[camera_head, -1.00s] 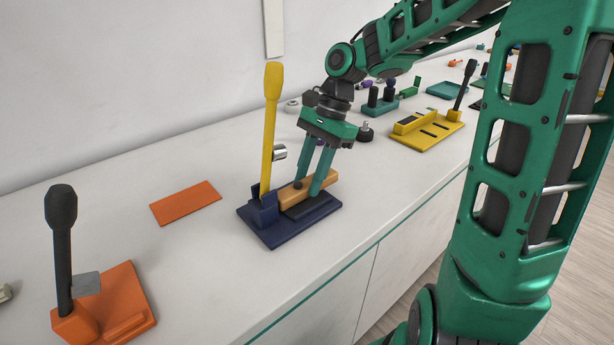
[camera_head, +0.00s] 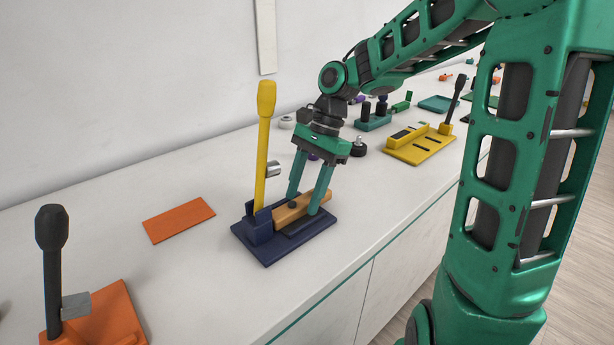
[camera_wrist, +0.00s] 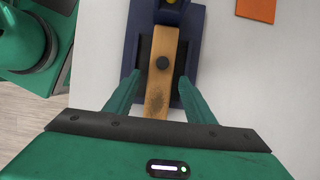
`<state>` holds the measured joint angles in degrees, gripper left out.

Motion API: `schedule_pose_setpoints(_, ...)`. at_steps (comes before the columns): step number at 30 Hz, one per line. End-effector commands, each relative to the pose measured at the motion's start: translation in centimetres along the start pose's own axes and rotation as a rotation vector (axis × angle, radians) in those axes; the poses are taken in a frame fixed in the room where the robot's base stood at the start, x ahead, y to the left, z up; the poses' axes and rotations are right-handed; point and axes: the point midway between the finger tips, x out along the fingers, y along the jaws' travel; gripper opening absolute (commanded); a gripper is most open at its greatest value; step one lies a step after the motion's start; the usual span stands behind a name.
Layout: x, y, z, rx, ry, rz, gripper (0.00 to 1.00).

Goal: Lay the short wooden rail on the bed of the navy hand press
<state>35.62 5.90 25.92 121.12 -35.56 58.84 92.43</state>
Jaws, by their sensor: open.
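The short wooden rail (camera_head: 286,216) lies on the bed of the navy hand press (camera_head: 268,250), beside the base of the press's upright yellow lever (camera_head: 264,150). In the wrist view the rail (camera_wrist: 159,95) runs lengthwise along the navy press (camera_wrist: 197,25), with a dark round knob on its top. My gripper (camera_head: 304,205) is open, with one green finger on each side of the rail. In the wrist view the fingers stand apart from the rail, with gaps on both sides. The rail's underside is hidden.
An orange plate (camera_head: 179,220) lies left of the press. An orange press with a black lever (camera_head: 52,260) stands at the front left. A yellow fixture (camera_head: 420,145) and a teal stand (camera_head: 373,121) are farther back. The counter's front edge is close on the right.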

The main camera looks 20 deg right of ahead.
Motion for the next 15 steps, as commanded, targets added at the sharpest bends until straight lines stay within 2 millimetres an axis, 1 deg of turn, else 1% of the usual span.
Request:
schedule_pose_setpoints(1,-0.8,-0.2,-0.1,-0.001,0.003,-0.008,0.53)
schedule_pose_setpoints(5,-3.1,-0.2,-0.1,-0.002,0.004,-0.005,0.53)
schedule_pose_setpoints(9,-5.8,-0.1,-0.2,0.000,0.003,-0.004,0.53)
schedule_pose_setpoints(12,-7.5,-0.1,-0.2,-0.001,0.004,-0.002,0.53)
schedule_pose_setpoints(15,-8.7,-0.1,-0.1,-0.001,0.001,0.000,0.53)
